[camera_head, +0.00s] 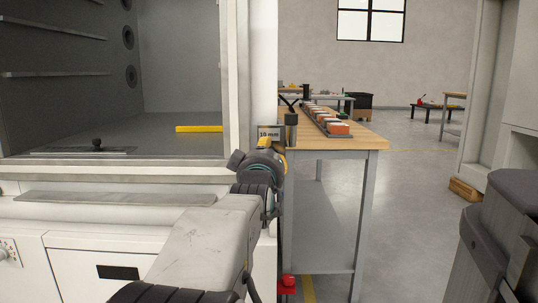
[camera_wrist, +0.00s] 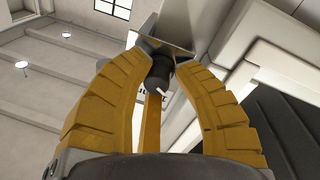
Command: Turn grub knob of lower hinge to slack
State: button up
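A dark round knob (camera_wrist: 158,74) shows in the wrist view, below a grey metal bracket (camera_wrist: 172,48). It has a small white mark, and dark lettering behind it is partly hidden. The yellow fingers of my gripper (camera_wrist: 161,62) stand on either side of the knob, tips close to it. I cannot tell whether they touch it. In the head view my gripper (camera_head: 285,141) is at the right edge of the white chamber front. A dark upright cylinder (camera_head: 291,119) stands there beside a plate (camera_head: 269,134) reading "10 mm". My wrist and arm hide the area below.
The open chamber (camera_head: 180,70) is on the left, with shelf rails and a yellow bar (camera_head: 199,129) on its floor. A wooden-topped table (camera_head: 345,141) with a row of orange-and-white items stands just right of my gripper. Open floor (camera_head: 420,220) lies further right.

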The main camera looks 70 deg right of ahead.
jog(key=o, duration=0.5)
jog(key=shift+a+f, duration=0.1)
jog(key=v, duration=1.1)
jog(key=shift+s+a, duration=0.1)
jog(key=shift+a, duration=0.3)
